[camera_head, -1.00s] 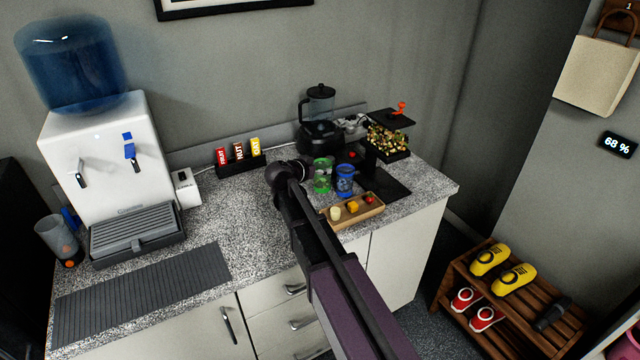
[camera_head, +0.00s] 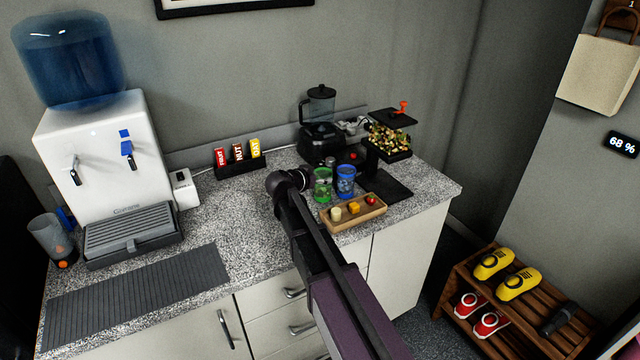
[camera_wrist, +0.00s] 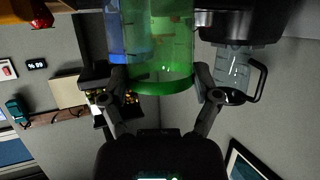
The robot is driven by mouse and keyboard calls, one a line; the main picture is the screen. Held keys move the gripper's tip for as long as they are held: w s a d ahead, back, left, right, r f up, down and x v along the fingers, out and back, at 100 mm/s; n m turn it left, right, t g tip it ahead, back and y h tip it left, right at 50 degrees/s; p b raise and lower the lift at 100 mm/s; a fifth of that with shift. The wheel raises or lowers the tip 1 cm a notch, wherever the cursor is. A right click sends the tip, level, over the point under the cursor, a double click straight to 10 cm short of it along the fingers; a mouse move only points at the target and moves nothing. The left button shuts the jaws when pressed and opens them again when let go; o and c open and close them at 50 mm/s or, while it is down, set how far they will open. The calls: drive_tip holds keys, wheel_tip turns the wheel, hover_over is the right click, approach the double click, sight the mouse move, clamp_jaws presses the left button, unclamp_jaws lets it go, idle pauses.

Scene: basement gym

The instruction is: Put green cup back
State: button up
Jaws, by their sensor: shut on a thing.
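The green cup (camera_head: 322,185), clear with a green tint, is upright right beside the blue cup (camera_head: 346,181), on its left. In the wrist view, which looks upside down, the green cup (camera_wrist: 160,45) fills the space between the two fingers of my gripper (camera_wrist: 166,86), which is shut on it. The blue cup (camera_wrist: 115,40) shows partly behind it there. In the head view my gripper (camera_head: 306,180) reaches the green cup from the left; its fingertips are hard to make out. Whether the cup's base touches the counter, I cannot tell.
A wooden snack tray (camera_head: 332,226) lies just in front of the cups. A blender (camera_head: 320,135) stands behind them, and a dark mat (camera_head: 394,191) lies to the right. A bar holder (camera_head: 240,168) and water dispenser (camera_head: 100,160) are left. Open counter (camera_head: 235,215) lies between.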

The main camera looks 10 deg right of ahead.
drive_tip(key=shift+f, duration=0.45)
drive_tip(key=o, duration=1)
drive_tip(key=shift+r, duration=0.15)
drive_tip(key=shift+r, duration=0.15)
drive_tip(key=p+v, duration=0.4)
drive_tip(key=v, duration=0.8)
